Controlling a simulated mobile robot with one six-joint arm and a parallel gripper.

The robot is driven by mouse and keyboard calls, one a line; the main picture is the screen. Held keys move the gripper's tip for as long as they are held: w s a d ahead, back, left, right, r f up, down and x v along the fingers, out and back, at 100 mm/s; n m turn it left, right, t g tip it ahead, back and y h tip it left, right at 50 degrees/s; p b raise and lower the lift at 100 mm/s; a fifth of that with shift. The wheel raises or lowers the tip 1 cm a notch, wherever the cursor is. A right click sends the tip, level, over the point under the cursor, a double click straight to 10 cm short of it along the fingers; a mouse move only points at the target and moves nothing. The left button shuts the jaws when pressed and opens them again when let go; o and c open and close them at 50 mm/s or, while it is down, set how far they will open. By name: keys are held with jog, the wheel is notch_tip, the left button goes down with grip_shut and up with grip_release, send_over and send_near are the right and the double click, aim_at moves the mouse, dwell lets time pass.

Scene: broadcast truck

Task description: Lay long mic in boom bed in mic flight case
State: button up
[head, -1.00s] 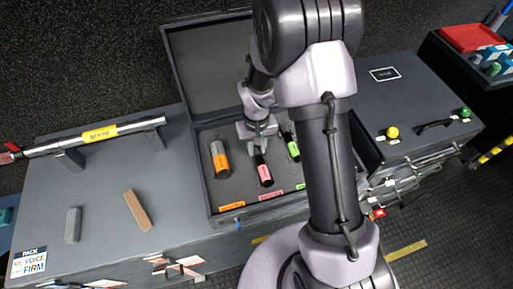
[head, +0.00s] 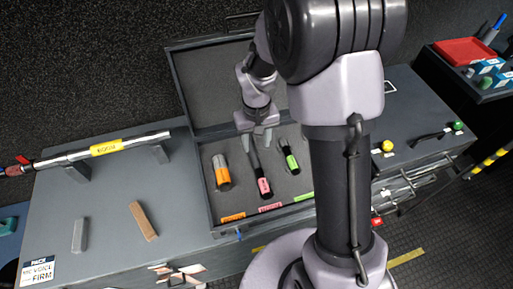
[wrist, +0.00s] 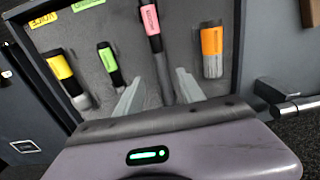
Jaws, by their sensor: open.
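The long mic, dark with a pink band (head: 264,186), lies in the grey-lined mic flight case (head: 212,212), in line with a pink label (head: 270,207) on the front rim. In the wrist view its pink band (wrist: 150,20) points away from me and its dark shaft runs between my fingers. My gripper (head: 257,142) is open above the shaft's rear end, fingers apart on either side. In the wrist view the open fingers (wrist: 160,82) do not visibly touch the mic.
An orange mic (head: 221,172) and a green mic (head: 289,157) lie on either side. A yellow mic (wrist: 66,72) shows in the wrist view. The case lid (head: 225,90) stands open behind. A silver pole (head: 70,156) rests on stands at the left.

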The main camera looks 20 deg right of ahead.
jog(key=s+r+m+t, duration=0.1)
jog(key=s+r+t, duration=0.15)
jog(key=r, duration=0.85)
jog(key=s+a+r+m+t+y, duration=0.1)
jog(key=s+a+r, duration=0.1)
jog(key=s+r, duration=0.3)
jog(key=s+a+r+m+t+y, duration=0.1)
jog(key=s+a+r+m+t, duration=0.1)
jog(key=s+r, duration=0.4)
jog(key=s, duration=0.5)
jog(key=shift+s+r, duration=0.15)
jog(key=shift+s, duration=0.1)
jog(key=shift+f+b, duration=2.35)
jog(key=shift+b, duration=0.05)
